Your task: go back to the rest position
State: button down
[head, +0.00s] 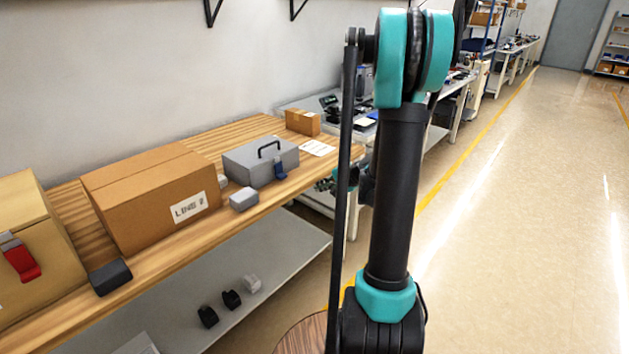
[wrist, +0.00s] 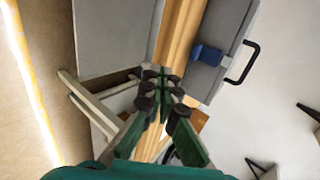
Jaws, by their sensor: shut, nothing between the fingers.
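My gripper (wrist: 157,72) is in the middle of the wrist view, with its green and black fingers drawn together and nothing between them. In the head view my gripper (head: 328,184) is partly hidden behind my arm. It hangs beside the front edge of the wooden bench (head: 252,130), to the right of a grey toolbox (head: 243,166). It looks apart from the toolbox and the bench, though the exact gap is hard to tell. The toolbox, with a black handle and a blue latch, also shows at the upper right of the wrist view (wrist: 222,25).
The bench holds a large cardboard box (head: 150,195), a small carton (head: 303,122), a tan case with a red latch (head: 35,240), a white sheet (head: 317,148) and small blocks. Several small pieces lie on the lower shelf (head: 285,245). The floor (head: 520,220) at right is clear.

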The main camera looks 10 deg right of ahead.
jog(key=s+a+f+n+g+h, duration=0.1)
jog(key=s+n, duration=0.4)
jog(key=s, duration=0.9)
jog(key=s+a+f+n+g+h, duration=0.2)
jog(key=s+n+h, duration=0.3)
jog(key=s, duration=0.9)
jog(key=shift+s+a+n+g, duration=0.3)
jog(key=shift+a+n+g, duration=0.1)
jog(key=shift+g, duration=0.4)
